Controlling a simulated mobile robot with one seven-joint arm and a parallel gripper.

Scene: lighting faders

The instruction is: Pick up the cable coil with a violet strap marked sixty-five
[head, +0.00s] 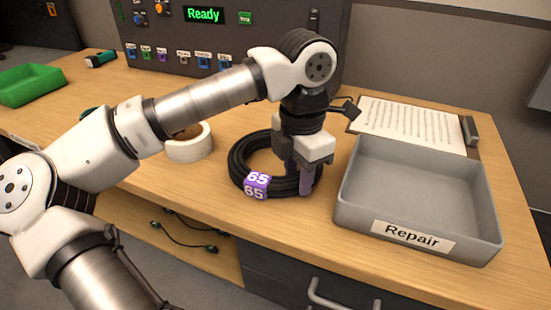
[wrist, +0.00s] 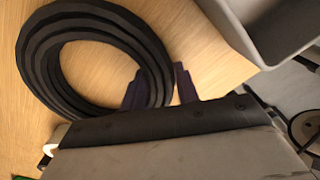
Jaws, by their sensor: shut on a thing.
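The black cable coil (head: 237,169) lies on the wooden bench in the head view, with a violet strap (head: 257,186) marked 65 on its near side. My gripper (head: 299,184) points down over the coil's right side, its violet fingers closed on the ring there. In the wrist view the coil (wrist: 50,60) fills the upper left, and my gripper (wrist: 158,90) has one finger on each side of its band. The strap does not show in the wrist view. The coil appears to rest on the bench.
A grey tray labelled Repair (head: 412,237) stands close to the right of my gripper. A clipboard with paper (head: 410,125) lies behind it. A roll of white tape (head: 190,145) sits left of the coil. A control panel (head: 215,40) stands at the back, and a green bin (head: 30,86) is far left.

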